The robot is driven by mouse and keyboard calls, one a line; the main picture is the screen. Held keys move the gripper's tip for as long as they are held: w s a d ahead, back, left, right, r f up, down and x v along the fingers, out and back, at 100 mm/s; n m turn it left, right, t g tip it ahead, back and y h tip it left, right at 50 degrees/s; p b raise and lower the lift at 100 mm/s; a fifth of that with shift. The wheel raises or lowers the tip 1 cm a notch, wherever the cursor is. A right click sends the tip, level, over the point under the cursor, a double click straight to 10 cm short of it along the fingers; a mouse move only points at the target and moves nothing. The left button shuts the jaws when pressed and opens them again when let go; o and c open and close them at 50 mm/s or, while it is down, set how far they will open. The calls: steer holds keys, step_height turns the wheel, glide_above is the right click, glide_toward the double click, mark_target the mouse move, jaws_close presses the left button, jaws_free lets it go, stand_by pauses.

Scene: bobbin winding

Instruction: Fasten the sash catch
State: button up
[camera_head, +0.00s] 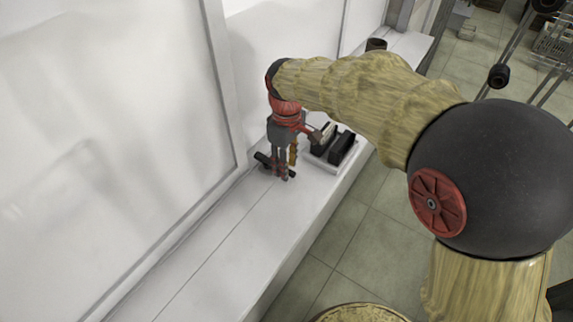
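My gripper (281,176) points down over the white sill at the foot of the window. Its fingers are beside or around a small dark bar (262,159), which may be part of the sash catch. The bar shows at the left of the fingers, and a dark end shows at their right. The fingers hide its middle, so I cannot tell whether they touch it or how wide they are apart. No other part that I can clearly name as the catch shows.
A pale tray (335,165) with black blocks (342,148) sits on the sill just right of my gripper. A brown cup (376,44) stands farther back. The near sill (225,255) is clear. White window panels (110,140) rise at the left; tiled floor (350,245) lies at the right.

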step_height(320, 180, up, 11)
steer(key=shift+r, duration=0.2)
stand_by(0.6)
steer(key=s+d+f+m+t+b, duration=0.2)
steer(key=s+d+f+m+b, duration=0.3)
steer(key=s+d+f+b, duration=0.3)
steer(key=s+d+f+m+t+b, duration=0.3)
steer(key=s+d+f+m+b, duration=0.2)
steer(key=s+f+b, duration=0.8)
steer(key=shift+d+f+t, duration=0.3)
steer(key=shift+d+f, duration=0.35)
steer(key=shift+d, duration=0.8)
